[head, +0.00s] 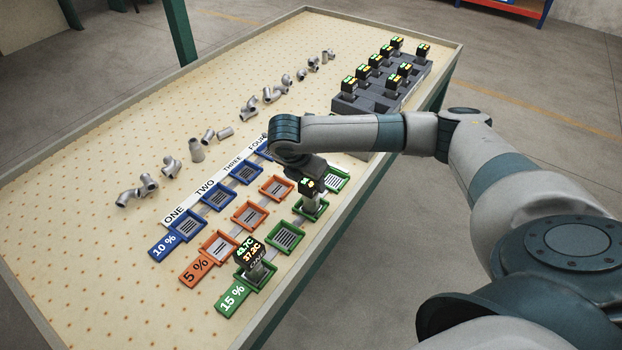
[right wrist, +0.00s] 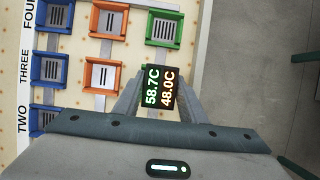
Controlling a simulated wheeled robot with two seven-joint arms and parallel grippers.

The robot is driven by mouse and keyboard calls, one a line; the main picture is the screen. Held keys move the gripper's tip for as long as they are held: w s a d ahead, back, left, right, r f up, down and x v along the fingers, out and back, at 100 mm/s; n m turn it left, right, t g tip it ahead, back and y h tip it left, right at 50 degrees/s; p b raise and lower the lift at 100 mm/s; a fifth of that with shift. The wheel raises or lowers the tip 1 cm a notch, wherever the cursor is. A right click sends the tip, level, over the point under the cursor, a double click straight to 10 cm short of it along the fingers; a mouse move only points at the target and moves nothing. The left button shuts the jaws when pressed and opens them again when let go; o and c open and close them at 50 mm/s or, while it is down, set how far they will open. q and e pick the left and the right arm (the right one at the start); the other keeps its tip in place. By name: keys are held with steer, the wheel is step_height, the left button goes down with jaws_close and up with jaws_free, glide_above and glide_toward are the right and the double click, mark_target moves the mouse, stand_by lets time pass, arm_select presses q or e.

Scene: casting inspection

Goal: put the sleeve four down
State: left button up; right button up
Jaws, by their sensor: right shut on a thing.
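My right gripper (head: 310,192) points down over the third green tray of the 15 % row. It is shut on a sleeve topped by a small black display (head: 306,184); I take it for sleeve four, but no number on it is readable. In the right wrist view the display (right wrist: 158,87) reads 58.7C and 48.0C, between the fingers. I cannot tell whether the sleeve touches the green tray (head: 322,213). The green tray under FOUR (head: 337,180) looks empty; it also shows in the right wrist view (right wrist: 163,28). My left gripper is not in view.
A similar piece with a display (head: 248,252) stands in the first green tray. Blue (head: 217,197) and orange trays (head: 249,215) lie beside the green row. A dark rack (head: 355,103) with several display pieces stands at the back right. Grey pipe castings (head: 196,151) lie on the left.

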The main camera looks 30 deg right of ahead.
steer(key=shift+s+f, duration=0.1)
steer(key=shift+f, duration=0.05)
steer(key=shift+s+a+f, duration=0.15)
steer(key=shift+s+f, duration=0.1)
steer(key=shift+f, duration=0.35)
jaws_close()
steer(key=o, duration=1.1)
jaws_free()
steer(key=shift+f, duration=0.1)
steer(key=shift+o, duration=1.3)
steer(key=shift+w, duration=0.2)
steer(key=shift+w+f, duration=0.1)
steer(key=shift+w, duration=0.05)
steer(key=shift+r, duration=0.85)
steer(key=b+v, duration=0.2)
steer(key=v, duration=1)
